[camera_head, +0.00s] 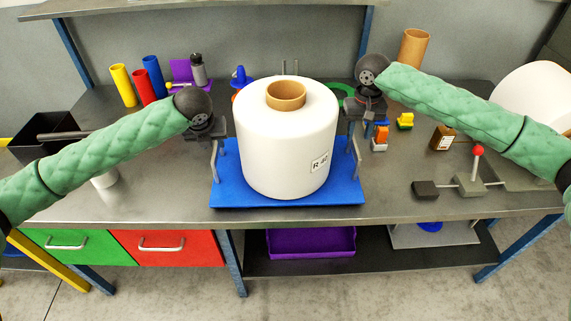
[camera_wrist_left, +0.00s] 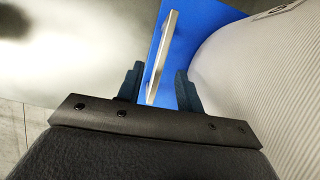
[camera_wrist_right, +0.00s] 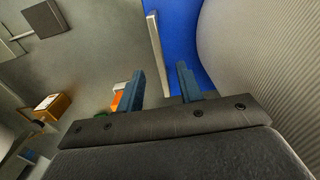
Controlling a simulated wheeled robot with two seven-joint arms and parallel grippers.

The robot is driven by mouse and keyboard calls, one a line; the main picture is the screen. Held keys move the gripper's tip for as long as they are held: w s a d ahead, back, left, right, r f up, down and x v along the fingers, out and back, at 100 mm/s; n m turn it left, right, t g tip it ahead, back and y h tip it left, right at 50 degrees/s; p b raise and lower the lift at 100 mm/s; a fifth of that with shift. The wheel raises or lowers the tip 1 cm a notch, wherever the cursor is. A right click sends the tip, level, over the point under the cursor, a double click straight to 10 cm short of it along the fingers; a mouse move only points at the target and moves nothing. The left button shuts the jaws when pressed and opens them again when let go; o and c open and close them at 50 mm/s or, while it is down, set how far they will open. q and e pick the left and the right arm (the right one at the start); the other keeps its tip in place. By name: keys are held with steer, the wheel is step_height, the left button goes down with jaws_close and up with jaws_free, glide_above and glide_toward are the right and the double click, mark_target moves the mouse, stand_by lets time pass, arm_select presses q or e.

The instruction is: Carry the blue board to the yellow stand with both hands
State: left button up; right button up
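The blue board (camera_head: 230,190) lies on the metal workbench and carries a large white bobbin (camera_head: 285,140). A metal handle stands at each end of the board: the left handle (camera_head: 215,160) and the right handle (camera_head: 355,158). My left gripper (camera_head: 212,136) is open above the left handle, which shows between its fingers in the left wrist view (camera_wrist_left: 158,85). My right gripper (camera_head: 352,118) is open at the right handle, whose bar lies between or just beyond its fingers in the right wrist view (camera_wrist_right: 158,60). A yellow bar (camera_head: 60,268) shows at lower left; I cannot tell whether it belongs to the yellow stand.
Colored tubes (camera_head: 134,85) stand at the back left, near a black bin (camera_head: 45,138). Drawers (camera_head: 160,247) and a purple tray (camera_head: 310,242) are below.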

mark_target(218, 153)
arm_select(q)
steer(key=shift+w+f+m, duration=0.1)
steer(key=shift+f+m, duration=0.05)
steer(key=shift+m, duration=0.25)
arm_select(e)
steer(key=shift+w+f, duration=0.1)
steer(key=shift+w, duration=0.05)
steer(key=shift+s, duration=0.2)
